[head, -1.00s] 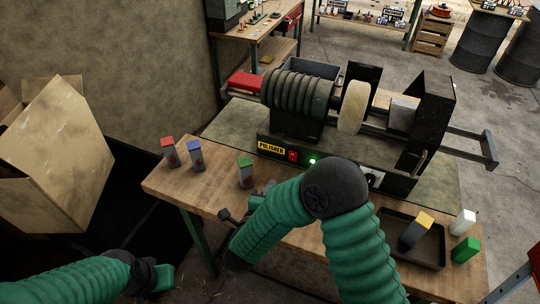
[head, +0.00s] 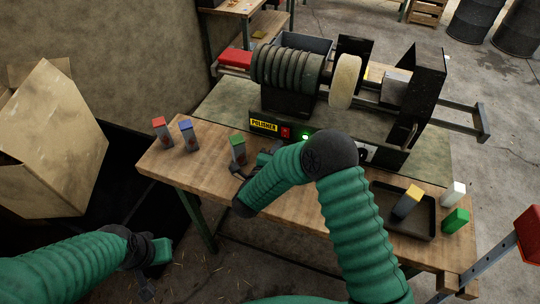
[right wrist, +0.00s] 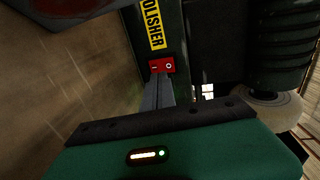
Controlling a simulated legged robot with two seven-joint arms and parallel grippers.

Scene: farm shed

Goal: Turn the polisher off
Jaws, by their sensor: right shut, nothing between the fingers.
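The polisher (head: 290,95) stands on the wooden bench, with a ribbed motor and a pale round wheel. On its front are a yellow POLISHER label, a red rocker switch (head: 285,132) and a lit green lamp (head: 306,136). The switch (right wrist: 161,66), marked with a line and a circle, also shows in the right wrist view. My right gripper (head: 270,152) is partly hidden by its arm. In the right wrist view its fingers (right wrist: 158,94) are shut and empty, their tips just short of the switch; contact cannot be told. My left gripper (head: 148,285) is low at left, its jaws unclear.
Red-, blue- and green-topped blocks (head: 238,149) stand along the bench's left part. A dark tray (head: 427,222) with a yellow-topped block lies at right, beside white and green blocks (head: 456,220). A cardboard box (head: 50,140) is at far left.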

